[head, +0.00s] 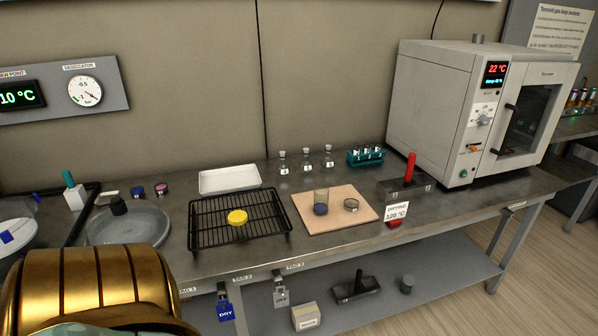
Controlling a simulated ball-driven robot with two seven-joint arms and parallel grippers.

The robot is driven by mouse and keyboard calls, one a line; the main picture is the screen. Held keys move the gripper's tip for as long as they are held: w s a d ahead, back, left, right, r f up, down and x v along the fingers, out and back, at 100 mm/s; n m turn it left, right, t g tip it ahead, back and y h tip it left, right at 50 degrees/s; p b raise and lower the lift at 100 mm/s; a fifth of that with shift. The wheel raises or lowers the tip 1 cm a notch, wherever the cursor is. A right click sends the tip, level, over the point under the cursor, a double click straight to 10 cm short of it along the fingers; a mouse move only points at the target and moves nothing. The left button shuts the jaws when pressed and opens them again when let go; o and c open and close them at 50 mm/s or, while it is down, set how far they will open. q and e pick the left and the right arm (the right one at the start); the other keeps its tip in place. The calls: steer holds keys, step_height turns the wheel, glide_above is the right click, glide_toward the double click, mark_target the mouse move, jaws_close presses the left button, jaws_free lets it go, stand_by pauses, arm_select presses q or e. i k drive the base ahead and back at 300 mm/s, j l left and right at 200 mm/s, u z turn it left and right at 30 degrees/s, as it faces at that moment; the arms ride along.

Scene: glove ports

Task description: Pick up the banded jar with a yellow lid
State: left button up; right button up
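A clear glass vessel with a dark blue bottom (320,204) stands on the tan board (305,222) to the right of the rack. A small low glass dish (351,205) is beside it. Neither of my grippers shows in the head view.
A white tray (229,180) lies behind the rack, with several stoppered flasks (306,161) to its right. An oven (470,112) stands at the right end. A large gold shape covers the lower left.

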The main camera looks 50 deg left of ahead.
mark_target(320, 193)
steer(key=u, duration=1.35)
